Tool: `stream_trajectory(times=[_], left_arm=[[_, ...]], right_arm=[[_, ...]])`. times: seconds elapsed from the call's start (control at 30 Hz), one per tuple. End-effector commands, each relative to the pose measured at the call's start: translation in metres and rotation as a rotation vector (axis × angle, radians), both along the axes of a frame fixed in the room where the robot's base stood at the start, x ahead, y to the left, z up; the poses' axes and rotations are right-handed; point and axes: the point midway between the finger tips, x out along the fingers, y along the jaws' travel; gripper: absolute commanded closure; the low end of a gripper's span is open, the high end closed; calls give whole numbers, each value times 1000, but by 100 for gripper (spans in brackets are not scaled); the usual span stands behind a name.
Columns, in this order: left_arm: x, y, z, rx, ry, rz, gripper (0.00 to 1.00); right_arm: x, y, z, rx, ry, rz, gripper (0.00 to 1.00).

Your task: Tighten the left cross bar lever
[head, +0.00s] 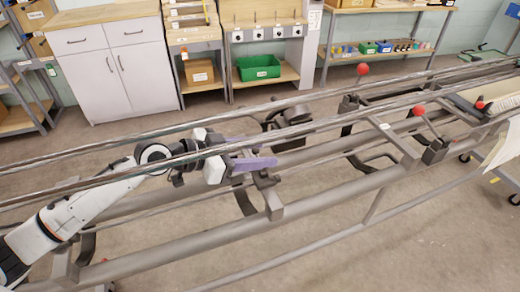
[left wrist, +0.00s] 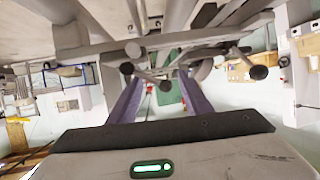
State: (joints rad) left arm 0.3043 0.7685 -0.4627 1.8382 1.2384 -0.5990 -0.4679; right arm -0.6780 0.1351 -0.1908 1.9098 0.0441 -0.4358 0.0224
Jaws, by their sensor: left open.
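The metal frame (head: 225,232) has long grey rails running across the head view. A short cross bar (head: 270,198) lies just below my left gripper (head: 266,153), whose two purple fingers are apart. The left wrist view shows the same fingers apart (left wrist: 160,85), with grey bars (left wrist: 150,45) and dark round ends across and beyond them. I cannot tell whether the fingers touch any bar. Levers with red balls, one upright (head: 362,69) and another farther right (head: 419,110), stand beyond the gripper. Which part is the left cross bar lever is unclear. My right gripper is not in view.
Long thin rods (head: 330,92) run past my left arm and gripper. A white cabinet (head: 117,70), a shelf with a green bin (head: 259,68) and another shelf (head: 390,52) stand along the back. Floor shows between them and the frame.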

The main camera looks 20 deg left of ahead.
Motion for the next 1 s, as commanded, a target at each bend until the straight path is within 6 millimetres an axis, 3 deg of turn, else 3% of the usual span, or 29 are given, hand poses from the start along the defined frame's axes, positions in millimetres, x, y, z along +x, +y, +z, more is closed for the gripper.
stream_trajectory(times=[0.1, 0.37, 0.67, 1.0], left_arm=[[0, 0, 0, 0, 0, 0, 55], [0, 0, 0, 0, 1, -1, 97], [0, 2, -7, -9, 26, 0, 98], [6, 6, -27, -225, 294, 2, 98]], right_arm=[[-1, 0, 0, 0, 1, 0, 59], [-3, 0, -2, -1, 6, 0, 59], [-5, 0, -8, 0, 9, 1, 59], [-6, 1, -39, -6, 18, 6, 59]])
